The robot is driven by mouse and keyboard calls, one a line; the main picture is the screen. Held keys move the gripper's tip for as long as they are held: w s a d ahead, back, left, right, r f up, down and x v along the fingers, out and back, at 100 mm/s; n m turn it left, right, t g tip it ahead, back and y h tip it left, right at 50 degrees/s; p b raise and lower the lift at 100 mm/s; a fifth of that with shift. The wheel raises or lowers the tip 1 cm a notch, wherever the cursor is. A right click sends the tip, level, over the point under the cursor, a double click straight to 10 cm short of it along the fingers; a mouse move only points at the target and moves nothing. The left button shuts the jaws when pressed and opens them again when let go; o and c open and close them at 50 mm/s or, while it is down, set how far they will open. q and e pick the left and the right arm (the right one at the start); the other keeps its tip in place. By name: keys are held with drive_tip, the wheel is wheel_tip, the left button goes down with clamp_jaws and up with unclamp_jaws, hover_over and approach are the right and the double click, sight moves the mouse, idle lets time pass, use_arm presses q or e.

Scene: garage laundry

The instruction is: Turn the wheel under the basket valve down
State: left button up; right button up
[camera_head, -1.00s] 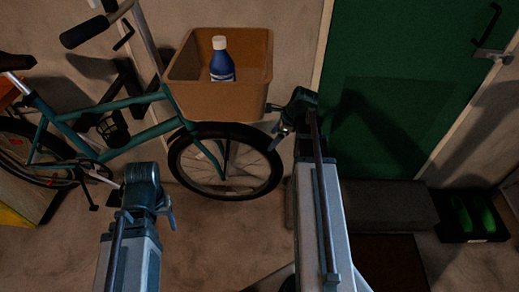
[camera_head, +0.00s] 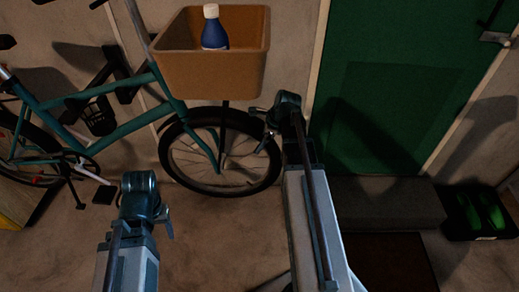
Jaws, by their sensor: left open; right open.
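The teal bicycle's front wheel (camera_head: 167,155), with a dark tyre and thin spokes, stands on the floor below the brown basket (camera_head: 210,75). A valve on the rim cannot be made out. My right gripper (camera_head: 262,128) is open at the upper right edge of the wheel, below the basket's right corner. It overlaps the tyre in the picture; whether it touches cannot be told. My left gripper (camera_head: 166,220) is open and empty, low and to the left of the wheel.
A blue bottle (camera_head: 214,36) with a pale cap stands in the basket. The bicycle's teal frame (camera_head: 125,122) extends left. A green door (camera_head: 395,90), a grey step (camera_head: 385,203) and a dark tray (camera_head: 478,225) with green shoes are at right. Floor between my arms is bare.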

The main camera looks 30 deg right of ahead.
drive_tip(key=shift+w+a+f+b, duration=0.15)
drive_tip(key=shift+w+f+b, duration=0.15)
drive_tip(key=shift+f, duration=0.35)
drive_tip(key=shift+r, duration=0.1)
drive_tip(key=shift+s, duration=0.1)
clamp_jaws()
